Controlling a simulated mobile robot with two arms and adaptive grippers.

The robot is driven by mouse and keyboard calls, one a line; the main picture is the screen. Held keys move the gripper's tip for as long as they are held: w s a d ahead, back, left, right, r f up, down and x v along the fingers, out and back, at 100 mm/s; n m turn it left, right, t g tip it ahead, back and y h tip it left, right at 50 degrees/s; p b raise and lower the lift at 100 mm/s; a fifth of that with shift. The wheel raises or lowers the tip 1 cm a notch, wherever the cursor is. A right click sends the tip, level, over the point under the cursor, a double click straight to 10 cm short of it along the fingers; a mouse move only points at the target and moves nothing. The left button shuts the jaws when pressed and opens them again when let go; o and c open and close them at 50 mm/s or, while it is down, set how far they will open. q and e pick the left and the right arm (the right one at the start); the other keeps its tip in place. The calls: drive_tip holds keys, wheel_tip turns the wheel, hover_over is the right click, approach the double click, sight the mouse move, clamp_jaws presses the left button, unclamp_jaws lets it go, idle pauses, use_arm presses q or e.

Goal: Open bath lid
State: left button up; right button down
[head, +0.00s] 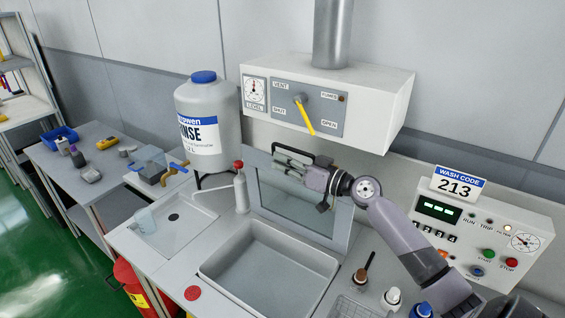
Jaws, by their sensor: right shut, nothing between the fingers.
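The bath lid (282,214), a clear panel in a grey frame, stands raised at the back edge of the bath (215,270). The bath is an open grey basin, and its inside shows empty. My right gripper (284,158) is shut with nothing in it, at the lid's top edge. Its arm comes in from the right and hides the lid's upper right part. I cannot tell whether the gripper touches the lid. My left gripper is not in view.
A rinse bottle (203,115) stands behind left, with a red-topped bottle (241,190) below it. A vent hood (370,95) with a yellow lever (305,117) hangs above. A control panel (482,240) is at right. Small bottles (391,298) and a brush (362,272) stand right of the bath.

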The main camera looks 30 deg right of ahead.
drive_tip(key=c, duration=2.3)
unclamp_jaws()
drive_tip(key=o, duration=0.6)
drive_tip(key=v, duration=1.2)
